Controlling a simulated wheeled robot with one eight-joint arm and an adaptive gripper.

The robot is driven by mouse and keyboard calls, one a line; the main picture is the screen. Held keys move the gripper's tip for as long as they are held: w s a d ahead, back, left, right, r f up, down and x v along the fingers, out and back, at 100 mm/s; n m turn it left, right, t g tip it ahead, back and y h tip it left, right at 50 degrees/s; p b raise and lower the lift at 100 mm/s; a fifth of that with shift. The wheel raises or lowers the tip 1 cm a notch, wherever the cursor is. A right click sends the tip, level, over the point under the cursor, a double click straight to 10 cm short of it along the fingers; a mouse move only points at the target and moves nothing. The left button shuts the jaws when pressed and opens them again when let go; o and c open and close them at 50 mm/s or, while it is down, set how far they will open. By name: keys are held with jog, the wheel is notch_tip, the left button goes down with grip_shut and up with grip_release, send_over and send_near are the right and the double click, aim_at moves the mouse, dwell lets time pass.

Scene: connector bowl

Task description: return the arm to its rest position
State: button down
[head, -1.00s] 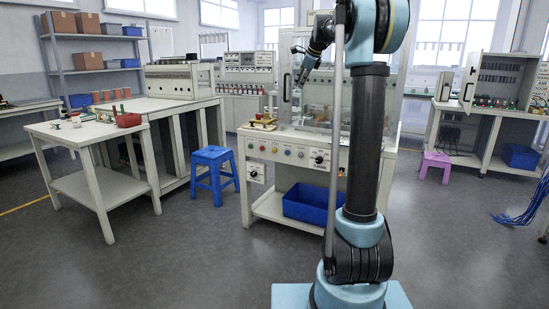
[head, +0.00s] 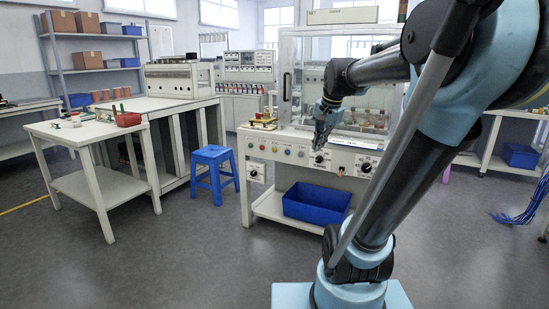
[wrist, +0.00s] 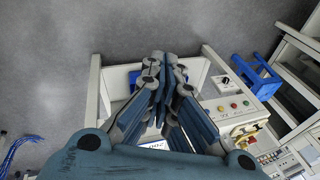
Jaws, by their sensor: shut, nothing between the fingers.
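My gripper (head: 320,135) hangs in front of the control panel (head: 285,148) of the test bench, pointing down. In the wrist view my gripper (wrist: 163,65) shows its fingers together, with nothing between them. Below it the bench and part of the blue bin are visible. My gripper appears apart from the bench, though the exact gap is hard to tell.
A glass enclosure (head: 290,75) stands on the bench behind my gripper. A blue bin (head: 316,202) sits on the lower shelf. A blue stool (head: 214,172) and a white side table (head: 85,133) with a red bowl (head: 128,119) stand left. The grey floor in front is clear.

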jog(key=s+d+f+n+g+h, duration=0.1)
jog(key=s+d+f+n, duration=0.2)
jog(key=s+f+n, duration=0.5)
jog(key=s+f, duration=1.2)
jog(key=shift+s+d+f+h, duration=0.15)
jog(key=shift+h, duration=0.15)
jog(key=shift+w+f, duration=0.2)
jog(key=shift+w, duration=0.25)
